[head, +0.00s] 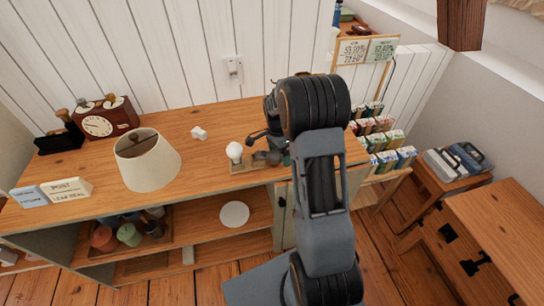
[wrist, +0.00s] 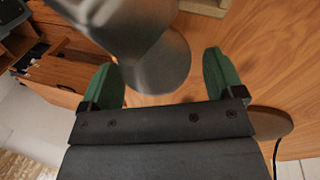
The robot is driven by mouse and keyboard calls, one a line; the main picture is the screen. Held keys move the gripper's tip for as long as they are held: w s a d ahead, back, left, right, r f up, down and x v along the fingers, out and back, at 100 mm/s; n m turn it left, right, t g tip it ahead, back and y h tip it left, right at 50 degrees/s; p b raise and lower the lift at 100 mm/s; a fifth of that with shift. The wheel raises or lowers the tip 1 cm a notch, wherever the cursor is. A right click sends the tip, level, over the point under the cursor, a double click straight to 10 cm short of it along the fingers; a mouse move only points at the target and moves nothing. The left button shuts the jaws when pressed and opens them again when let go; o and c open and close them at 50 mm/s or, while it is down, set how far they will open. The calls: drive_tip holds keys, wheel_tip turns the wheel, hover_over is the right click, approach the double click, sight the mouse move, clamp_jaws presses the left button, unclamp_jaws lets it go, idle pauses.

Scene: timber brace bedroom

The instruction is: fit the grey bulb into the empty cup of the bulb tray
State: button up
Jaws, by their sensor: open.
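The bulb tray (head: 240,168) is a small light wooden block on the counter, left of my gripper in the head view. A white bulb (head: 235,151) stands on its left part. A corner of the tray shows at the top of the wrist view (wrist: 205,6). The grey bulb (wrist: 160,60) looms large in the wrist view, its rounded end partly between my gripper's green fingers. My gripper (wrist: 163,75) is open, with a finger on either side and visible gaps to the grey bulb. In the head view my arm partly hides this spot, and the empty cup cannot be made out.
A lampshade (head: 148,160) stands left on the counter, with a clock (head: 105,118) and a sign (head: 67,189) farther left. A small white block (head: 199,132) lies behind the tray. A rack of coloured boxes (head: 385,140) is right of my arm. Bare counter lies between lamp and tray.

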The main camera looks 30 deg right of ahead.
drive_tip(key=c, duration=1.1)
drive_tip(key=shift+r, duration=0.1)
drive_tip(key=shift+r, duration=0.5)
wheel_tip(320, 180, up, 2)
drive_tip(key=shift+s+r, duration=0.1)
drive_tip(key=shift+r, duration=0.15)
drive_tip(key=s+a+r, duration=0.1)
drive_tip(key=s+r, duration=0.2)
drive_tip(key=s, duration=0.1)
drive_tip(key=s+a+r, duration=0.2)
drive_tip(key=s+r, duration=0.1)
drive_tip(key=s, duration=0.1)
drive_tip(key=s+a+r, duration=0.2)
drive_tip(key=s+r, duration=0.1)
drive_tip(key=s, duration=0.2)
drive_tip(key=shift+r, duration=0.2)
